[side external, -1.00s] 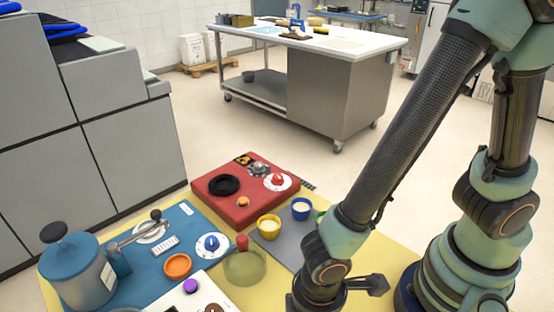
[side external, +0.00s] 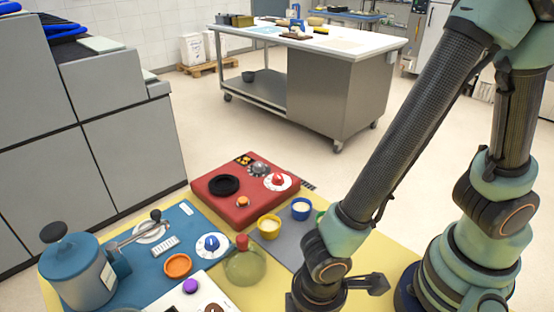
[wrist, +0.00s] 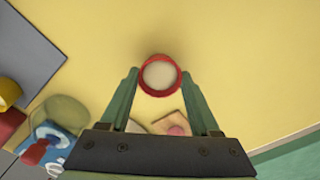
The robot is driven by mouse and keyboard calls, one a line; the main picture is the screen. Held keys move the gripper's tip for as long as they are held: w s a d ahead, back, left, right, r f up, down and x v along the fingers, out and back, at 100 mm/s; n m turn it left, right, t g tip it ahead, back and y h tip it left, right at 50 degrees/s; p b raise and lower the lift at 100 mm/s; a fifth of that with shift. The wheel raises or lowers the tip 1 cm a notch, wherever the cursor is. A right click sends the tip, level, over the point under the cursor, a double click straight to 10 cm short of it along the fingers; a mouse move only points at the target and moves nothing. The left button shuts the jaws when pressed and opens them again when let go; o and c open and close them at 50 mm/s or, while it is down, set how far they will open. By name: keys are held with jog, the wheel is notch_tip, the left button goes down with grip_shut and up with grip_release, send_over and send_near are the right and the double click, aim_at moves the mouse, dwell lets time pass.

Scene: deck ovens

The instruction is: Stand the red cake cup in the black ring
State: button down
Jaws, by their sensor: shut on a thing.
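The red cake cup (wrist: 159,92) with a pale filling shows in the wrist view, upright between my fingertips. My gripper (wrist: 160,78) is shut on it, one green finger at each side of the cup. Yellow surface lies around it; I cannot tell whether the cup's base touches it. The black ring (side external: 223,194) lies flat on the red block in the side view, far from my gripper. Its middle looks empty. The red cup and my fingertips are out of sight in the side view, where only my wrist shows at the bottom edge.
The red block (side external: 210,208) also bears a red knob (side external: 278,179) and an orange button. A yellow cup (side external: 269,228), a blue cup (side external: 301,210) and a clear dome with a red top (side external: 244,268) stand nearer. A blue canister (side external: 75,272) stands left.

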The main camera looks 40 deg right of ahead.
notch_tip(320, 180, up, 19)
jog(key=w+a+r+m, duration=0.15)
jog(key=w+r, duration=0.25)
jog(key=w, duration=0.7)
jog(key=w+r+m, duration=0.3)
jog(key=w, duration=0.9)
jog(key=w+d+f+m, duration=0.3)
jog(key=w+d+m, duration=0.2)
jog(key=w+d, duration=1.15)
jog(key=f, duration=0.6)
jog(key=a+f, duration=0.1)
jog(key=f, duration=0.5)
jog(key=w+f, duration=0.1)
jog(key=f, duration=0.6)
jog(key=shift+w+a, duration=0.1)
jog(key=shift+a, duration=0.1)
jog(key=shift+f, duration=0.15)
jog(key=shift+c, duration=0.6)
grip_release()
